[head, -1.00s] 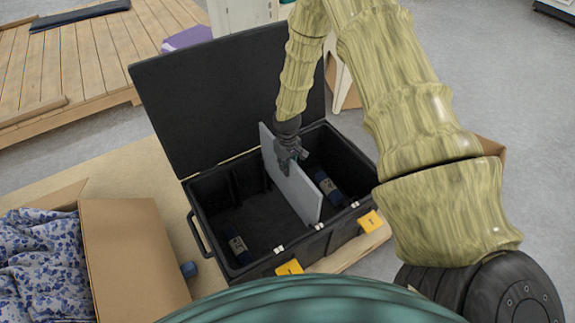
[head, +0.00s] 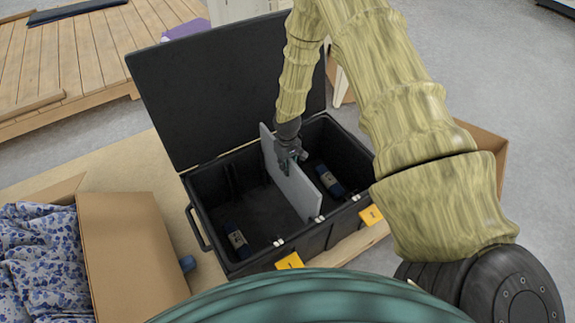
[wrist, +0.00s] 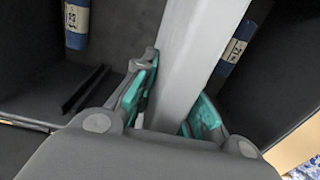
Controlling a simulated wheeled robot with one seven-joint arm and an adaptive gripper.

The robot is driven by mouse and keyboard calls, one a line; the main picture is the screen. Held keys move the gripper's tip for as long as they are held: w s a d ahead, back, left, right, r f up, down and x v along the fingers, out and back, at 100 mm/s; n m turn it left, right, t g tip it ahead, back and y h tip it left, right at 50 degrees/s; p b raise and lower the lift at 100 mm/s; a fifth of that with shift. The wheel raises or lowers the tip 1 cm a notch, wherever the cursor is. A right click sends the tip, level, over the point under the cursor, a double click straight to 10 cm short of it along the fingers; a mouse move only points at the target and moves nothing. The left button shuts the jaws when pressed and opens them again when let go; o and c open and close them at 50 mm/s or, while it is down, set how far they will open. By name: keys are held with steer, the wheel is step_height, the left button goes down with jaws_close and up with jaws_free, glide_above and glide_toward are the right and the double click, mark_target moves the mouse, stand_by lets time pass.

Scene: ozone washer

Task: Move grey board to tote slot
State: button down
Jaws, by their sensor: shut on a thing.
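The grey board (head: 294,187) stands upright inside the open black tote (head: 250,259), crossing it from back to front and parting it into a left and a right section. My gripper (head: 286,168) is shut on the board's top edge. In the wrist view the teal-lined fingers (wrist: 168,112) press on both faces of the board (wrist: 190,70). The board's lower edge is hidden, so I cannot tell whether it sits in a slot. A dark slot rail (wrist: 86,89) shows on the tote wall beside the board.
A blue roll (head: 237,241) lies in the left section and another blue roll (head: 329,180) in the right. The tote's raised lid (head: 215,90) stands behind. An open cardboard box (head: 130,250) with patterned cloth (head: 38,255) is at the left.

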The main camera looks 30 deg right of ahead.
mark_target(287, 188)
steer(key=shift+f+b, duration=3.65)
steer(key=shift+f, duration=3.6)
steer(key=c, duration=1.4)
jaws_free()
steer(key=shift+o, duration=0.2)
step_height(287, 188, up, 12)
